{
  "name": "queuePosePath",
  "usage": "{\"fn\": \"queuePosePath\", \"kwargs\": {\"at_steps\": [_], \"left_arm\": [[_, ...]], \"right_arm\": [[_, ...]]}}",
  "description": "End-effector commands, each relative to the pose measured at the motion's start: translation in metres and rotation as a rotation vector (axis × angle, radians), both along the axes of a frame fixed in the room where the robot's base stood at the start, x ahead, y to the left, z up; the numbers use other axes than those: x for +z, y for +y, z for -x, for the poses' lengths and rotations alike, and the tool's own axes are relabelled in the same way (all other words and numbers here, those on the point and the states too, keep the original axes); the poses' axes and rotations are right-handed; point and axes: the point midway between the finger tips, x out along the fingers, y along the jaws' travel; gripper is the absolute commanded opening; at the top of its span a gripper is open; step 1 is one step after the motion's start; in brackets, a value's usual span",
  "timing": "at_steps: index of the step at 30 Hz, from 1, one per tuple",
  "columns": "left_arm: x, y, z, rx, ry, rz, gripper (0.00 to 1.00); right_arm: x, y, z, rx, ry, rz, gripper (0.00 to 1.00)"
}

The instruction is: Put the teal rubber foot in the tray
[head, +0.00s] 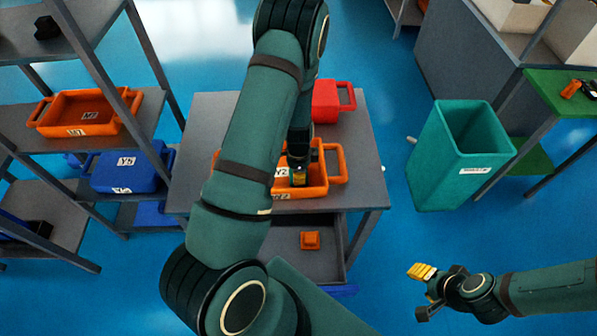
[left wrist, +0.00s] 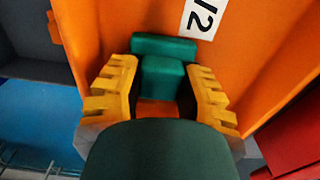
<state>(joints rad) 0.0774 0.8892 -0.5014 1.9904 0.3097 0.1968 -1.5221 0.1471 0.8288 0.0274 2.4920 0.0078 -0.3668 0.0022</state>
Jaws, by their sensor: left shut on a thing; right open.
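The teal rubber foot (left wrist: 163,72) sits between the yellow fingers of my left gripper (left wrist: 162,92), which is shut on it. In the left wrist view orange tray surface surrounds it. In the head view my left gripper (head: 298,175) reaches down into the orange tray (head: 335,160) on the grey table. The arm hides the tray's left part, and the foot cannot be made out there. The tray wall also shows in the left wrist view (left wrist: 265,60) with a white label. Whether the foot touches the tray floor I cannot tell. My right gripper (head: 424,290) is open and empty over the floor.
A red bin (head: 326,103) stands behind the tray. An orange part (head: 310,240) lies on the lower shelf. A teal waste bin (head: 450,165) is to the right. Shelves at left hold an orange bin (head: 84,112) and a blue bin (head: 125,172).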

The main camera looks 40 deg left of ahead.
Motion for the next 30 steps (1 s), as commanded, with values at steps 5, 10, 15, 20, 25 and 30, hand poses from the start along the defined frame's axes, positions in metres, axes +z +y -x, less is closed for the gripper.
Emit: {"fn": "queuePosePath", "kwargs": {"at_steps": [5,10,15,20,25,30], "left_arm": [[-0.004,0.0,0.0,0.0,0.0,0.0,0.0],[-0.003,0.0,0.0,0.0,0.001,0.001,0.6],[-0.003,0.0,0.0,0.0,0.001,0.001,0.6],[0.002,0.0,0.0,0.0,0.001,0.0,0.6],[0.027,0.0,-0.001,-0.001,-0.004,-0.001,0.6],[0.064,0.0,-0.001,-0.002,-0.005,0.0,0.6]], "right_arm": [[-0.005,0.0,0.0,0.0,0.0,0.001,0.47],[-0.004,0.0,0.0,0.0,0.0,0.001,0.47],[-0.003,0.0,0.0,0.0,0.0,0.001,0.47],[0.001,0.0,0.0,0.0,0.0,0.0,0.47],[0.003,0.0,0.0,0.0,0.0,-0.001,0.47],[0.007,0.0,0.0,0.0,0.0,-0.001,0.47]]}}
